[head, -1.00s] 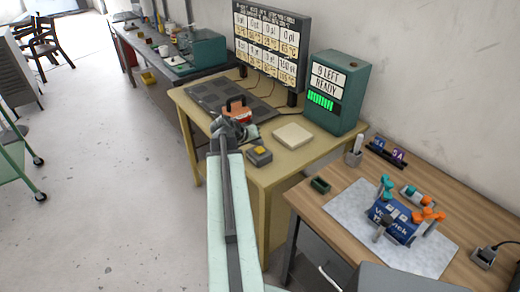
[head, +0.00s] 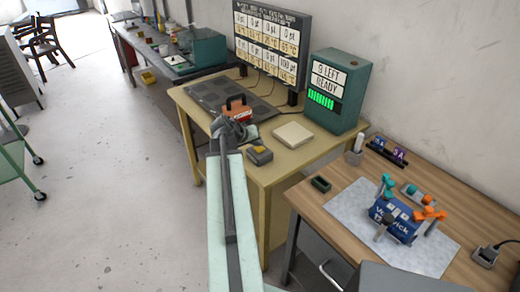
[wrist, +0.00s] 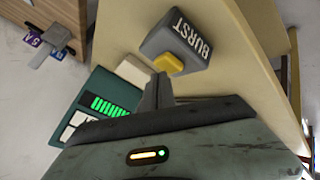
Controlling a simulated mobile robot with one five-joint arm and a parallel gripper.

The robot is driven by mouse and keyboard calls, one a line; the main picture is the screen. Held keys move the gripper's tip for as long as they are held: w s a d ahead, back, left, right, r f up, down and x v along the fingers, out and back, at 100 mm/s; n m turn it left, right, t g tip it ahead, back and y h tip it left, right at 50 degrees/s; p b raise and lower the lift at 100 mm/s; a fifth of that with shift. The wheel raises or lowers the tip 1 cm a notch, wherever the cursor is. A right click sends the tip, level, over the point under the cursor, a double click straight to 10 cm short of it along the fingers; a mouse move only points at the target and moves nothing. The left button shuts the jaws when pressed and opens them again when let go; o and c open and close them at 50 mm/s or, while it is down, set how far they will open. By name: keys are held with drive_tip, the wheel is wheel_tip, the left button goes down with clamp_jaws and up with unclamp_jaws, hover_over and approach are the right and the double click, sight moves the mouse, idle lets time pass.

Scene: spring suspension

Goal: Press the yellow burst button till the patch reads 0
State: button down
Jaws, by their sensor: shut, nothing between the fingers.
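The grey button box (head: 259,156) stands near the front edge of the yellow table, with a yellow button on top. In the wrist view the box (wrist: 190,43) is marked BURST and its yellow button (wrist: 168,63) faces me. My gripper (wrist: 160,80) is shut and empty, its tips close to the button in that picture; I cannot tell if they touch. In the head view my gripper (head: 240,130) is left of and beyond the box. A green unit (head: 335,90) reads "9 LEFT READY" above a green bar. A dark wall panel (head: 270,45) shows several cards with small numbers.
A cream pad (head: 293,134) lies right of the button box. An orange case (head: 237,110) and a dark mat (head: 205,92) lie behind my gripper. A wooden desk (head: 325,208) with clamps and a blue box stands at right.

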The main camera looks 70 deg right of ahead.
sight(258, 149)
drive_tip(key=shift+f+b, duration=0.5)
drive_tip(key=shift+f, duration=0.05)
idle(0.6)
drive_tip(key=shift+r, duration=0.1)
drive_tip(key=shift+r+p, duration=0.85)
drive_tip(key=shift+p, duration=0.1)
wheel_tip(258, 149, up, 5)
drive_tip(key=p, duration=0.5)
drive_tip(key=shift+r, duration=0.15)
idle(0.3)
